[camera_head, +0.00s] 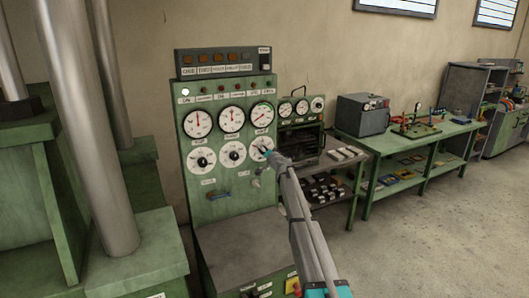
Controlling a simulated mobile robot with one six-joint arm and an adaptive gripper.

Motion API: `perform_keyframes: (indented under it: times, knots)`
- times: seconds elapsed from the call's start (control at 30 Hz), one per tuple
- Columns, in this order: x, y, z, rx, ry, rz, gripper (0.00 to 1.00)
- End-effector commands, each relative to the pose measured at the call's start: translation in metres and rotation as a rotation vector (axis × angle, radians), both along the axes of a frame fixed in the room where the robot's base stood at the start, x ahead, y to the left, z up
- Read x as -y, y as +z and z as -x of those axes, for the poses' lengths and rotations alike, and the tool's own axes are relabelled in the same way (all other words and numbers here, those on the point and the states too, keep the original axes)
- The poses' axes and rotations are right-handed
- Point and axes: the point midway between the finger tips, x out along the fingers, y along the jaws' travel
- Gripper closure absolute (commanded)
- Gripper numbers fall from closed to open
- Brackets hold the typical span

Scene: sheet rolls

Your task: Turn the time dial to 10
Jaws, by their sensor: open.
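A green control panel (221,186) stands against the wall, with two rows of round white dials. The lower row holds a left dial (203,160), a middle dial (232,154) and a right dial (259,144). Their labels are too small to read, so I cannot tell by text which is the time dial. My arm reaches up from the bottom of the view. My gripper (267,153) is open, at the lower right dial, and covers part of its face. I cannot tell whether it touches the knob. The dial's reading is not legible.
A dark box with orange displays (222,62) sits on top of the panel. A grey ledge (240,246) juts out below it. A large metal column (85,120) stands to the left. A shelf (346,160) and green workbench (405,146) stand right. The right floor is clear.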

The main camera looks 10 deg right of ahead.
Motion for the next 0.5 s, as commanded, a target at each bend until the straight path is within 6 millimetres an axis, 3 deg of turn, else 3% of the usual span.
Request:
perform_keyframes:
  times: [0.33, 0.5]
  knots:
    - [-0.0002, 0.0000, -0.0016, 0.000, 0.000, 0.000, 0.07]
    - [0.0000, 0.0000, -0.0015, 0.000, 0.000, 0.000, 0.38]
